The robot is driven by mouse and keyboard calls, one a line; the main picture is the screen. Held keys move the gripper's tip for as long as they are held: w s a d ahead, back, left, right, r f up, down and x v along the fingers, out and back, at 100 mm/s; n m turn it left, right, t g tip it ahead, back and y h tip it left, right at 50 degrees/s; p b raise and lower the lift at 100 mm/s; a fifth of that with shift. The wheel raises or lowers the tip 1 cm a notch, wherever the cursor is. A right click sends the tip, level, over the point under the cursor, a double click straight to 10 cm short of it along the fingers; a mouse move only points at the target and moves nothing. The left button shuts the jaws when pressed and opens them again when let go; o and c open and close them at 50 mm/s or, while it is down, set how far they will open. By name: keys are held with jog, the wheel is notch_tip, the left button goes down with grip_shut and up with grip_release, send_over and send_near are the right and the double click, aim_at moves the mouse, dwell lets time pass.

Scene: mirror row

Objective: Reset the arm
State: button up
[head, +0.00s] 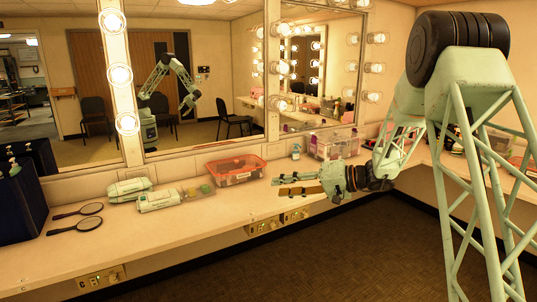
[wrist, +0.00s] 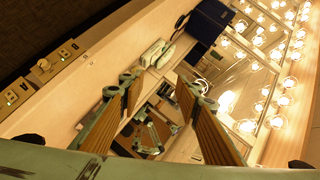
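My gripper (head: 279,187) is over the counter (head: 225,215) in the head view, to the right of the middle, with my arm reaching in from the right. Its two fingers are apart and nothing shows between them there. In the wrist view the two wood-faced fingers of my gripper (wrist: 157,82) stand well apart, with nothing held. Greenish metal parts show low between them; I cannot tell whether they are a reflection.
A red-rimmed bin (head: 236,171) stands behind my gripper, and a clear bin (head: 334,143) farther right. Pale green rolls (head: 159,200), hand mirrors (head: 88,223) and a dark box (head: 22,195) are left. Bulb-lit mirrors (head: 200,80) line the wall. The counter's front left is clear.

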jog(key=s+r+g+h, duration=0.15)
jog(key=s+r, duration=0.25)
jog(key=s, duration=0.7)
jog(key=s+a+r+g+h, duration=0.15)
jog(key=s+r, duration=0.35)
jog(key=s, duration=0.5)
jog(key=s+r+g+h, duration=0.15)
jog(key=s+r, duration=0.25)
jog(key=s, duration=0.7)
jog(key=s+d+t+h, duration=0.1)
jog(key=s+d+h, duration=0.2)
jog(key=s, duration=0.7)
jog(key=s+d+t+h, duration=0.1)
jog(key=s+d+h, duration=0.2)
jog(key=s+d, duration=0.5)
jog(key=s+d+r+m+t+h, duration=0.1)
jog(key=s+d+h, duration=0.2)
jog(key=s, duration=1)
jog(key=shift+d, duration=1.7)
